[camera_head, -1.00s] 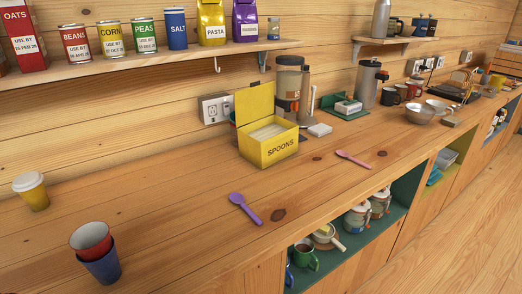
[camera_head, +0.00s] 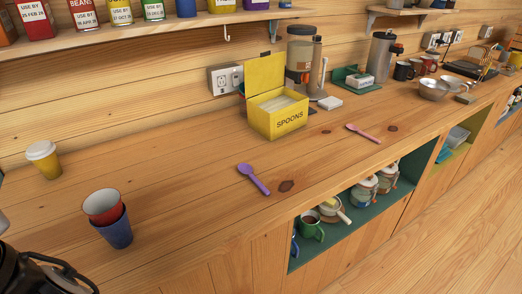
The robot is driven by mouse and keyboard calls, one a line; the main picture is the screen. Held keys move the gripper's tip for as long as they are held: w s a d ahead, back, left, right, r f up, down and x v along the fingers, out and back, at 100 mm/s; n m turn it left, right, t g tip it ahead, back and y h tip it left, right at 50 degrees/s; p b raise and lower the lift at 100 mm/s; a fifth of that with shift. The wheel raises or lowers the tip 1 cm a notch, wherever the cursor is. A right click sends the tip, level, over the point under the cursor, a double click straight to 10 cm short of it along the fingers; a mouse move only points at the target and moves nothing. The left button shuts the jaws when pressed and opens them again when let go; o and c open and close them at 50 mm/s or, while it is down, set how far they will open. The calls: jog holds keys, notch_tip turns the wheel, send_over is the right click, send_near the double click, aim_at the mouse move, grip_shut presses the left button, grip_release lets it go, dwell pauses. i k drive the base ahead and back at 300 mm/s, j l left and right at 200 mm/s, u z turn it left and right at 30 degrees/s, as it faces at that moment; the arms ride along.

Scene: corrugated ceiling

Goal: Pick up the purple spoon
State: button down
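The purple spoon (camera_head: 253,178) lies flat on the wooden counter. Its bowl is toward the upper left and its handle runs to the lower right, near the front edge. A dark part of my arm shows at the lower left corner, well to the left of the spoon. My gripper's fingertips are not in view.
A yellow box labelled spoons (camera_head: 278,120) stands open behind the purple spoon. A pink spoon (camera_head: 363,133) lies to the right. Stacked red and blue cups (camera_head: 110,220) and a yellow lidded cup (camera_head: 44,160) stand left. The counter (camera_head: 180,190) around the purple spoon is clear.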

aim_at(246, 169)
jog(key=i+l, duration=0.1)
jog(key=l, duration=0.35)
jog(key=i+l, duration=0.1)
jog(key=l, duration=0.35)
jog(key=i+l, duration=0.15)
jog(key=l, duration=0.3)
jog(key=i+l, duration=0.1)
jog(key=l, duration=0.35)
jog(key=l+u, duration=0.1)
jog(key=u, duration=0.25)
jog(key=l+u, duration=0.1)
jog(key=u, duration=0.25)
jog(key=l+u, duration=0.1)
jog(key=u, duration=0.2)
jog(key=i+u, duration=0.55)
jog(key=k+j, duration=0.05)
